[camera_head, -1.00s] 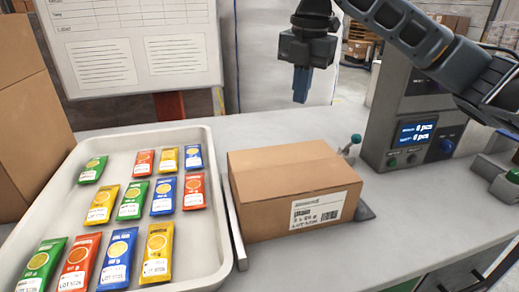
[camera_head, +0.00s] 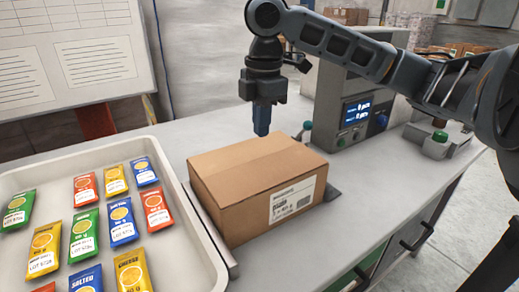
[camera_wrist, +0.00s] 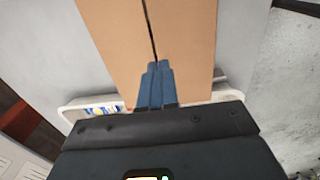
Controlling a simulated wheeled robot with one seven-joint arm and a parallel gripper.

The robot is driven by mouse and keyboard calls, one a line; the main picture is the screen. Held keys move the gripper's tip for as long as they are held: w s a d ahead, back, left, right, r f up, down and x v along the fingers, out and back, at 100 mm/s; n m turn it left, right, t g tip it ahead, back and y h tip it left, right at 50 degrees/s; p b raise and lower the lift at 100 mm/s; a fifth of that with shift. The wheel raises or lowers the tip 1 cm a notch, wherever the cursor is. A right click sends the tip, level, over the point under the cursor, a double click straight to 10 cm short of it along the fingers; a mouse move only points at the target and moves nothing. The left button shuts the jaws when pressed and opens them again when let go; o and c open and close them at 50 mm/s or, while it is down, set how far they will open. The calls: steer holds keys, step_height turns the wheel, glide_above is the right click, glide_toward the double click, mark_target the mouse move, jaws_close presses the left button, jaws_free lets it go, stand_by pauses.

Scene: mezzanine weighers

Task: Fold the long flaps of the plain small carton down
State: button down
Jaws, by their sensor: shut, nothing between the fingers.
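The plain small carton (camera_head: 240,215) stands on the bench beside the tray, with a white label (camera_head: 292,201) marked "plain" on its front side. Its two long flaps (camera_head: 255,165) lie down across the top and meet along a middle seam. In the wrist view the flaps (camera_wrist: 185,35) show a thin dark gap between them. My gripper (camera_head: 262,133) points down with blue fingers closed and empty, above the carton's far part. In the wrist view its fingertips (camera_wrist: 157,66) are near the seam line. I cannot tell whether they touch the carton.
A white tray (camera_head: 172,260) of several coloured sachets is left of the carton. A weigher with a lit display (camera_head: 358,110) stands behind right, and a green-button box (camera_head: 438,140) further right. A board (camera_head: 70,50) stands behind the tray.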

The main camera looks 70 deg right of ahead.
mark_target(260, 160)
step_height(260, 160, down, 7)
steer(key=shift+w+d+r, duration=0.1)
steer(key=shift+d+r, duration=0.05)
stand_by(0.4)
